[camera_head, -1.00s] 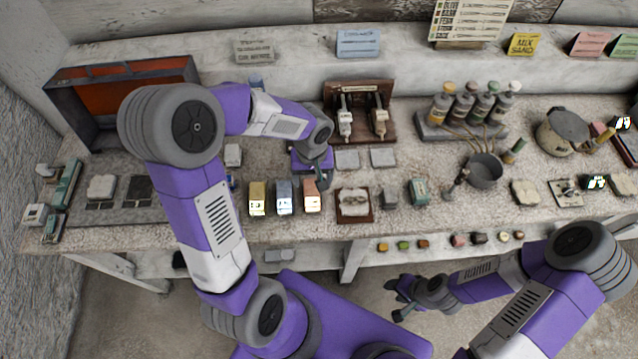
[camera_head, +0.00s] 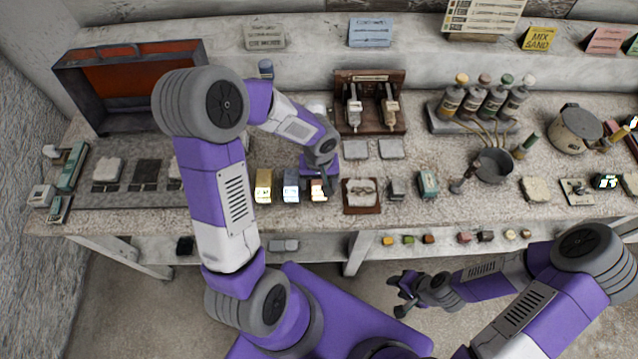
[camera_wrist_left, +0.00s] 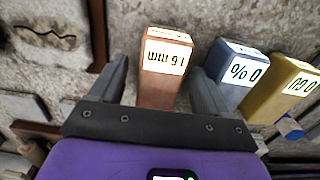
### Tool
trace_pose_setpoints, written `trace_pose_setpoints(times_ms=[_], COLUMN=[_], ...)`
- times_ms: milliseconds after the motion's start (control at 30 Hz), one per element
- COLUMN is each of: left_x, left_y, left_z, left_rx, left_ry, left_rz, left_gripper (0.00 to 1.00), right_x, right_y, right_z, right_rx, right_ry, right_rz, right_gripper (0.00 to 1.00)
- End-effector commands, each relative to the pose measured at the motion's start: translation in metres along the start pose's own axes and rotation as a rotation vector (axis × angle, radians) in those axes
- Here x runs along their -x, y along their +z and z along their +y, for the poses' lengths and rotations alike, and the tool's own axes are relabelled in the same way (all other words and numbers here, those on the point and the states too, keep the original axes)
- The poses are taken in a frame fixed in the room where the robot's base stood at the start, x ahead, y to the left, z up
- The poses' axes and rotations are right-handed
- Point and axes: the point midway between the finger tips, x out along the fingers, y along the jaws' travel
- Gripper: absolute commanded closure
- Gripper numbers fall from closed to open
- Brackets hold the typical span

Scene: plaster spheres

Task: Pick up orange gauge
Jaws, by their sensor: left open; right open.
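The orange gauge is a copper-orange block (camera_wrist_left: 158,92) with a white label, read upside down as about "1.6 mm", in the left wrist view. In the head view it (camera_head: 318,195) stands at the right end of a row of three blocks, partly hidden by my left gripper. My left gripper (camera_head: 322,182) is open over it; in the wrist view its fingers (camera_wrist_left: 160,78) lie either side of the block, with no clear contact. My right gripper (camera_head: 403,296) is open and empty, in front of the table edge.
A blue-grey block (camera_wrist_left: 232,72) stands close beside the right finger in the wrist view, with a gold block (camera_wrist_left: 288,90) beyond it. A framed plaster tile (camera_head: 361,203) is right of the orange gauge. A wooden gauge stand (camera_head: 370,82) is behind.

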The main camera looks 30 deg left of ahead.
Motion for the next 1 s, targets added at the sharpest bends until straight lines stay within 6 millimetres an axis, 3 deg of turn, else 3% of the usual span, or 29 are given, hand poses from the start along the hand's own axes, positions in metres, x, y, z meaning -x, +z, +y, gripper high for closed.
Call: trace_pose_setpoints(times_ms=[767,1000], left_x=[-0.0043,-0.0044], left_y=[-0.0001,0.0], left_z=[0.0001,0.0], left_rx=[0.0,0.0], left_ry=[0.0,0.0], left_rz=[0.0,0.0], left_gripper=[0.23,0.59], right_x=[-0.0073,-0.0073], right_y=[-0.0002,-0.0003], right_z=[0.0027,0.0027], right_rx=[0.0,0.0], right_ry=[0.0,0.0], right_rz=[0.0,0.0], right_gripper=[0.57,0.57])
